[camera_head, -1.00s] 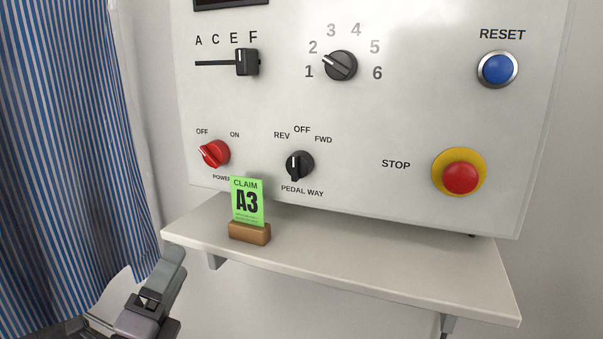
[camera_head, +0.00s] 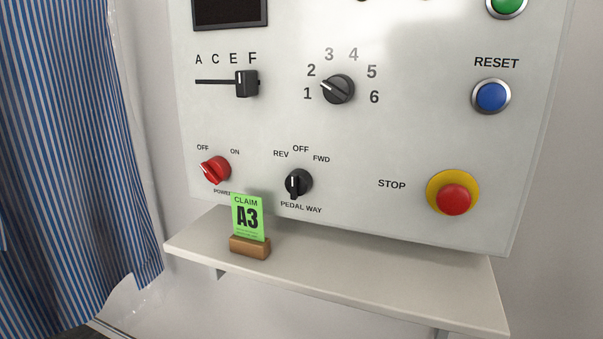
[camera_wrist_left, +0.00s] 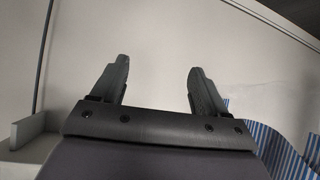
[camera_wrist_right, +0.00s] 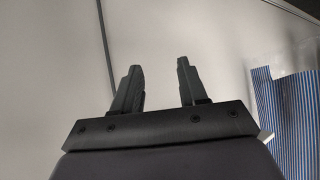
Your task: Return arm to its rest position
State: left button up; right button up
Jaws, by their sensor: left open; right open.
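My left gripper (camera_wrist_left: 156,75) shows in the left wrist view with its two fingers wide apart and nothing between them. My right gripper (camera_wrist_right: 159,80) shows in the right wrist view with its fingers apart by a smaller gap, also empty. Both point toward a plain pale wall. Neither gripper nor arm shows in the head view now.
A white control panel (camera_head: 400,145) with knobs, a slider and a red stop button (camera_head: 453,199) hangs above a shelf (camera_head: 370,285). A striped curtain (camera_head: 65,150) hangs at left.

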notch_tip(320, 180, up, 10)
jog(key=d+p, duration=0.1)
jog(key=p, duration=0.9)
jog(key=shift+s, duration=0.4)
jog(key=shift+d+r, duration=0.1)
